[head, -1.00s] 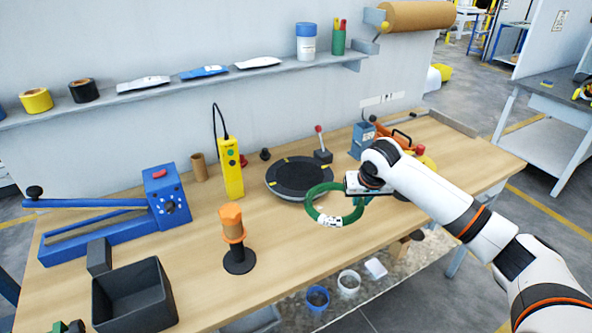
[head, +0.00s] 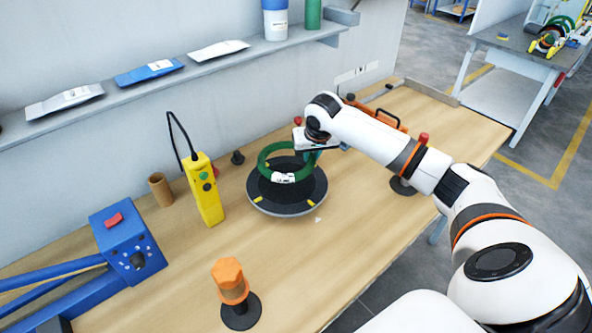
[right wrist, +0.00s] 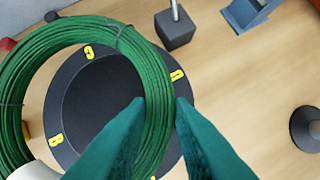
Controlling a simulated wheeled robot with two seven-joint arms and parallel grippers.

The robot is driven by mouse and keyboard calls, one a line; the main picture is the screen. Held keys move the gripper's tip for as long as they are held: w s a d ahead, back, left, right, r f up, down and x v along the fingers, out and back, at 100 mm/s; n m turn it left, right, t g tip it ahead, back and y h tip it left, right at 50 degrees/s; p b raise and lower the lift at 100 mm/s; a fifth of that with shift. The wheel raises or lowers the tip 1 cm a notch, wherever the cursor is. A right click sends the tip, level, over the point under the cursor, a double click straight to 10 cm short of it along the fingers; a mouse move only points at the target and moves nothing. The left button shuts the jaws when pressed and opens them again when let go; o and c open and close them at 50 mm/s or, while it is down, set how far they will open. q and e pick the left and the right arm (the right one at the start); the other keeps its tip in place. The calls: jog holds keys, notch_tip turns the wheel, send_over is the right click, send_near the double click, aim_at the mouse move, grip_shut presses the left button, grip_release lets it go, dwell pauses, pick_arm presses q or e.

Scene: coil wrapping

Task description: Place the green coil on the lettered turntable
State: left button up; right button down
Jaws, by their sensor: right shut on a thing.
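The green coil (head: 264,160) is held by my right gripper (head: 318,153) above the lettered turntable. In the right wrist view the coil (right wrist: 60,45) is gripped at its right side between the two teal fingers of my right gripper (right wrist: 158,105). The turntable (head: 288,207) is a dark round plate with a light rim and yellow marks. In the right wrist view yellow letters show on the turntable (right wrist: 100,85), partly hidden by the coil and fingers. The coil looks raised over the plate, and I cannot tell the exact gap. My left gripper is out of view.
A yellow pendant (head: 204,190) and a cardboard tube (head: 160,189) stand left of the turntable. An orange-topped spindle (head: 230,285) stands in front. A blue machine (head: 128,240) is at the left. A dark lever base (right wrist: 175,28) stands close behind the turntable.

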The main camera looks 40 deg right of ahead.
aim_at(310, 178)
notch_tip(310, 178, down, 3)
jog(key=shift+s+f, duration=0.1)
notch_tip(310, 178, down, 3)
jog(key=shift+f+p, duration=0.15)
jog(key=shift+p, duration=0.35)
jog(key=shift+f, duration=0.25)
jog(key=c, duration=1.3)
grip_release()
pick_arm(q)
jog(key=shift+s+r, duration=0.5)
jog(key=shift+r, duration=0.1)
pick_arm(e)
jog(key=shift+o, duration=0.2)
pick_arm(q)
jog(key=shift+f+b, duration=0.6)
jog(key=shift+b, duration=0.05)
pick_arm(e)
jog(key=v, duration=1.2)
